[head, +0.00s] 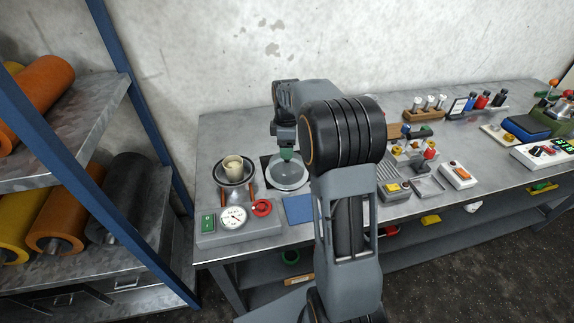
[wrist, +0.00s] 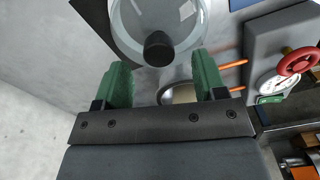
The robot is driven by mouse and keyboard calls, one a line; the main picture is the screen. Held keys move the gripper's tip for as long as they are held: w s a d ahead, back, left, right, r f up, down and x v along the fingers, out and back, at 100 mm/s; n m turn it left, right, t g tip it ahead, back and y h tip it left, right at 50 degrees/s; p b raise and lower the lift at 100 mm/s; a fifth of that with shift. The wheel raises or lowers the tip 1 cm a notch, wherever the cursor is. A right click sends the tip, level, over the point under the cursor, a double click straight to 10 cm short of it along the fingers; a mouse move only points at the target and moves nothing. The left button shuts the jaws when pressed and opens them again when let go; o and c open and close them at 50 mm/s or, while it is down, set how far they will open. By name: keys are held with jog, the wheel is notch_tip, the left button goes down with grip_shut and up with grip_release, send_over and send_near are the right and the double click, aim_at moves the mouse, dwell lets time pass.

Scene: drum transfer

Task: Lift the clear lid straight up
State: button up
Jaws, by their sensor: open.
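The clear lid (head: 286,174) is a transparent dome on the metal bench, left of my arm in the head view. In the wrist view the clear lid (wrist: 185,42) fills the top middle, with a dark round knob (wrist: 158,48) on it. My gripper (head: 287,152) is above the lid in the head view. Its green jaws are open in the wrist view (wrist: 163,75), one on each side of the knob and a little short of it in the picture. I cannot tell whether they touch the lid.
A metal bowl with a cream cup (head: 233,167) stands left of the lid. A grey control box with a gauge (head: 233,217), green switch and red handwheel (head: 262,208) stands in front. A blue mat (head: 298,209) lies at right front. Trays and tools crowd the bench's right.

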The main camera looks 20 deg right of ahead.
aim_at(287, 163)
jog(key=shift+f, duration=2.15)
jog(key=shift+c, duration=0.4)
jog(key=c, duration=1.1)
grip_shut()
jog(key=shift+r, duration=0.1)
